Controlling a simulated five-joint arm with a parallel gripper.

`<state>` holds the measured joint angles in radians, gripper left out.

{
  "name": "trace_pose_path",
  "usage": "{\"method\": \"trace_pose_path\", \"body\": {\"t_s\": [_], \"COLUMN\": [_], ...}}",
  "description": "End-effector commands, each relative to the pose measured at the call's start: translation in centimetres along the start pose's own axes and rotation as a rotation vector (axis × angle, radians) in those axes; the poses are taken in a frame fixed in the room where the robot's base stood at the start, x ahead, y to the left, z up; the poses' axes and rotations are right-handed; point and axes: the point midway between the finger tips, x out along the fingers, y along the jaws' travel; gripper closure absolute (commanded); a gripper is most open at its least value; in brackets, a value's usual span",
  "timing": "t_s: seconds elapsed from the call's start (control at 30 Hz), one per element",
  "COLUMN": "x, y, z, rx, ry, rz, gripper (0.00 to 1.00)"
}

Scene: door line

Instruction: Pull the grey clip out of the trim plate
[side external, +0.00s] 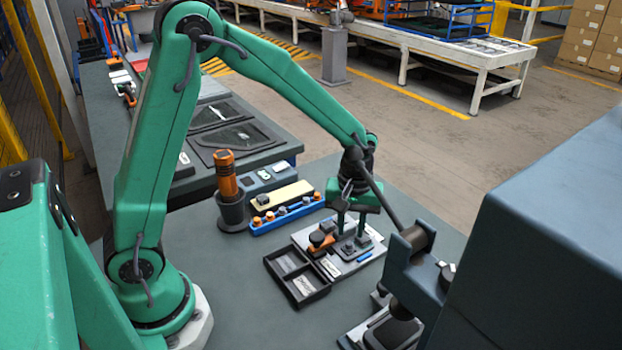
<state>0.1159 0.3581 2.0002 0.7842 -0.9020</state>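My gripper (350,236) points down over the light grey trim plate (374,250) on the bench. I cannot tell whether the fingertips touch anything.
A black divided tray (297,292) lies in front of the plate. An orange-handled tool (225,175) stands in a dark cup (232,210). A blue rack (287,217) with small pegs lies behind. A dark machine arm (410,245) stands close on the right.

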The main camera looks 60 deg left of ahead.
Motion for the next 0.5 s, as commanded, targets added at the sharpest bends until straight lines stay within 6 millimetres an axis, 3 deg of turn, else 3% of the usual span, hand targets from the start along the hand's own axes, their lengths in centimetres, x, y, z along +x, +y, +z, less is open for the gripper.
{"method": "trace_pose_path", "body": {"t_s": [0.2,0.5], "x": [2.5,3.9], "y": [0.0,0.0], "z": [0.0,0.0], "rx": [0.000,0.000], "ry": [-0.001,0.000], "rz": [-0.001,0.000], "gripper": [0.73,0.73]}}
